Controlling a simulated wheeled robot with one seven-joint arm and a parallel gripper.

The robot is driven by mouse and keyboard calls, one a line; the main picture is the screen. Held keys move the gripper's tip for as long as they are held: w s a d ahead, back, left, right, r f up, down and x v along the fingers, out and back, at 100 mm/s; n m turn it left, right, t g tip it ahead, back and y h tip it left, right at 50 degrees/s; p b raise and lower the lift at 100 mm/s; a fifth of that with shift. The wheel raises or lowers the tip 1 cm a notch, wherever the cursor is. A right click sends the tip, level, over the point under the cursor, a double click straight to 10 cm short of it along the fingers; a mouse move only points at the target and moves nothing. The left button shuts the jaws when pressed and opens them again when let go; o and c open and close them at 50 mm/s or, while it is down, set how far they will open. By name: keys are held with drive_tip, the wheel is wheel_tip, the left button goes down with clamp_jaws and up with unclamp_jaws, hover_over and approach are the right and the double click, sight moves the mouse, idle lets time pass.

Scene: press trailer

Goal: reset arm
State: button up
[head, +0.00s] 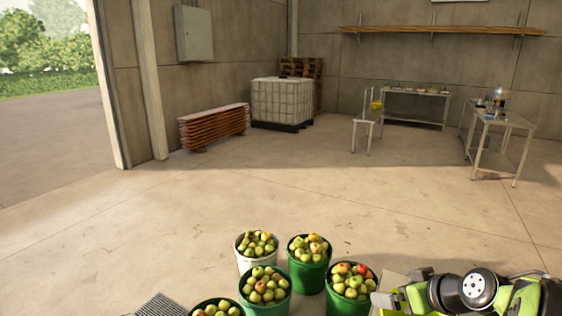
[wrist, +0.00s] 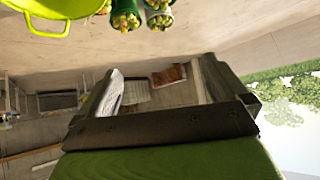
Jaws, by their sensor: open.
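My arm (head: 475,292), lime green and black, lies folded across the bottom right corner of the head view. In the wrist view, which is turned upside down, my gripper (wrist: 160,85) shows its two fingers spread wide apart. The gripper touches nothing that I can see.
Several buckets of apples, one of them a green bucket (head: 309,278), stand on the floor just ahead, left of my arm. A lime green tub (wrist: 38,14) shows in the wrist view. A chair (head: 366,128), a metal table (head: 503,121) and a white tank (head: 282,102) stand farther back. The middle floor is clear.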

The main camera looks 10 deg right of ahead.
drive_tip(key=s+a+r+g, duration=0.15)
drive_tip(key=s+a, duration=0.25)
drive_tip(key=a, duration=0.4)
drive_tip(key=s+a+r+g, duration=0.1)
drive_tip(key=s+a+r, duration=0.15)
drive_tip(key=a, duration=0.45)
drive_tip(key=s+a+m+g+h, duration=0.1)
drive_tip(key=s+a, duration=0.3)
drive_tip(key=s, duration=0.9)
drive_tip(key=shift+a+f+m+h, duration=0.15)
drive_tip(key=shift+f+m+h, duration=0.15)
drive_tip(key=shift+f+h, duration=0.1)
